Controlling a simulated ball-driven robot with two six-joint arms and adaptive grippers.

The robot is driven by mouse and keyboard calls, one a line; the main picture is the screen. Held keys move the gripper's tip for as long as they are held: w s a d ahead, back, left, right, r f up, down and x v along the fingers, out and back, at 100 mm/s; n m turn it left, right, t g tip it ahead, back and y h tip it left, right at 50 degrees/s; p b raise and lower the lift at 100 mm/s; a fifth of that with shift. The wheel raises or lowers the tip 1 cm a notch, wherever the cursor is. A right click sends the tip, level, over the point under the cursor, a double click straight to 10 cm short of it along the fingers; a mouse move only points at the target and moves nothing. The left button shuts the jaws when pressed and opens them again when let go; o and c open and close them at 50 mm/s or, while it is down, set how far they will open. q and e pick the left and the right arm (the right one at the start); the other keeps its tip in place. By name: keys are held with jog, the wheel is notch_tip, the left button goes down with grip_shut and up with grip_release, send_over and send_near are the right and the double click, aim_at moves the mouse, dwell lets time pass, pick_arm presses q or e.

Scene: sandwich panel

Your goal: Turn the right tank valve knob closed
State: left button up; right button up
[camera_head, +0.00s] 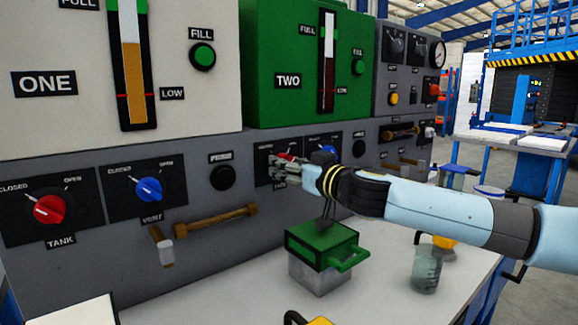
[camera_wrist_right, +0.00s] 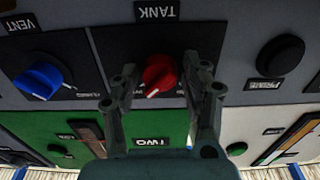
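The right tank valve knob is the red knob (camera_wrist_right: 160,72) on the black plate marked TANK (camera_wrist_right: 157,11), below the green TWO panel. In the head view only a bit of this red knob (camera_head: 286,157) shows behind my fingers. In the upside-down wrist view its white mark points to the lower left, towards the OPEN side. My right gripper (camera_head: 284,165) is at the knob; in the wrist view its fingers (camera_wrist_right: 162,66) are spread with the knob between them. Whether either finger touches it I cannot tell. My left gripper is not in view.
A blue vent knob (camera_wrist_right: 38,80) sits beside the red knob, and a black PRIME button (camera_wrist_right: 280,55) on its other side. Below my right arm, a green-topped box (camera_head: 322,240) and a clear beaker (camera_head: 426,270) stand on the white table (camera_head: 385,295).

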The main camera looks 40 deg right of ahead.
jog(key=c, duration=0.8)
jog(key=shift+n, duration=0.3)
jog(key=n+p, duration=0.1)
jog(key=n, duration=0.2)
jog(key=shift+r, duration=0.1)
jog(key=n+p, duration=0.1)
jog(key=n, duration=0.3)
jog(key=shift+n, duration=0.3)
jog(key=n+p, duration=0.1)
jog(key=n, duration=0.4)
jog(key=shift+d+p, duration=0.1)
jog(key=shift+p, duration=0.25)
jog(key=n+p, duration=0.1)
jog(key=n, duration=0.3)
jog(key=shift+n, duration=0.4)
